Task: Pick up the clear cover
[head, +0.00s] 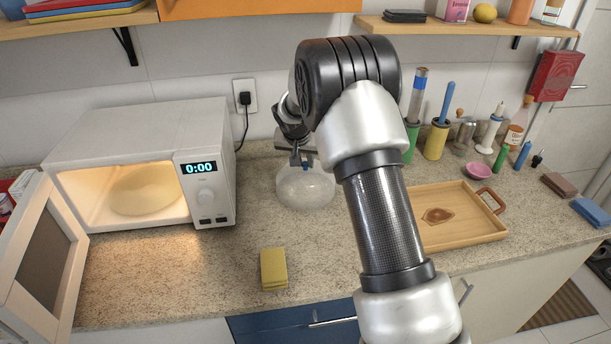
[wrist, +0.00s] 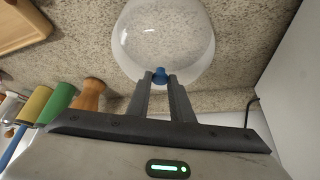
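The clear cover (head: 306,188) is a see-through dome with a blue knob on top. In the head view it appears to stand upright on the stone counter, right of the microwave. In the wrist view the dome (wrist: 163,38) fills the upper middle, with its blue knob (wrist: 160,75) between my fingertips. My gripper (wrist: 160,79) has a finger on each side of the knob, with little or no gap, and looks shut on it. In the head view my gripper (head: 297,158) is just above the dome, partly hidden by my arm.
The microwave (head: 206,156) stands left with its door (head: 42,262) open and a plate (head: 143,190) inside. A yellow sponge (head: 273,268) lies in front. A wooden tray (head: 452,240) is at right. Bottles and a green holder (head: 411,140) stand behind it. A shelf (head: 465,27) hangs above.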

